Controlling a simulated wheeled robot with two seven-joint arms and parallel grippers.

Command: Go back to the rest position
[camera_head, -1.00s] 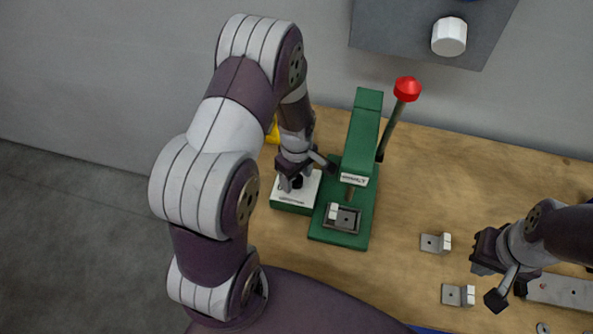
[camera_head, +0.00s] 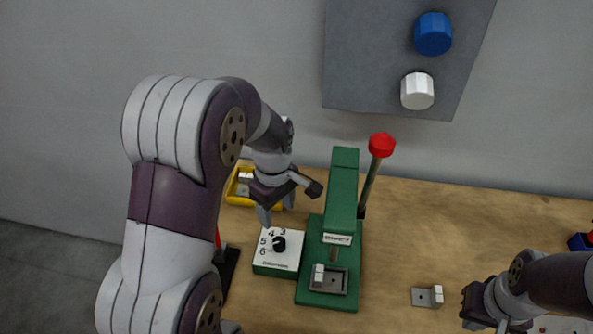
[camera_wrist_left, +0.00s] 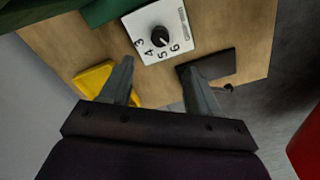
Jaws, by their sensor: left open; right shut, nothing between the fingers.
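My left gripper (camera_head: 276,213) is open and empty, raised just behind the green-and-white dial box in the head view. Its two fingers (camera_wrist_left: 160,85) stand apart in the left wrist view, with the dial box (camera_wrist_left: 157,32) beyond them. The dial box (camera_head: 277,260) has a black knob and printed numbers. My right arm comes in from the right edge in the head view. My right gripper (camera_head: 497,325) is at the lower right, partly cut off by the bottom edge, and holds nothing that I can see.
A green press (camera_head: 340,200) with a red-knobbed lever (camera_head: 381,146) stands right of the dial box. A yellow bin (camera_head: 240,187) is behind my left gripper. A small metal bracket (camera_head: 425,297) lies on the wooden table (camera_head: 450,225). A grey wall panel (camera_head: 370,60) carries blue and white knobs.

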